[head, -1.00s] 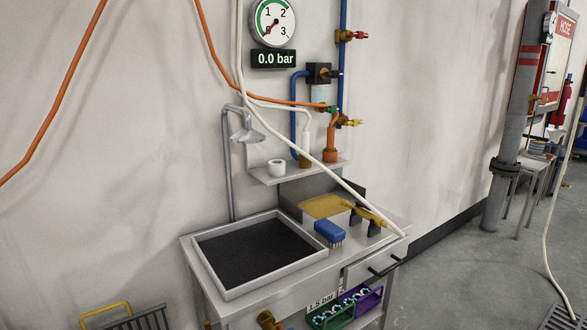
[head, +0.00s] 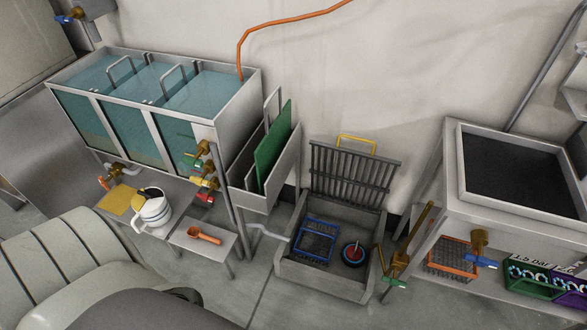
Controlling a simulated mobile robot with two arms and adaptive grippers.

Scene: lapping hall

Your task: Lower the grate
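The grate (head: 350,177) is a dark barred panel with a yellow handle (head: 356,142) on its top edge. It stands raised, leaning near the wall at the back of a grey floor basin (head: 292,270). Inside the basin sit a blue wire basket (head: 316,241) and a dark round item with red and blue parts (head: 354,254). Neither of my grippers shows in the head view.
Left of the basin are a narrow bin with a green board (head: 273,148), glass-sided tanks (head: 160,90) and a small table with an orange scoop (head: 203,235). A sink bench (head: 449,215) with brass valves stands close on the right. Floor in front is partly open.

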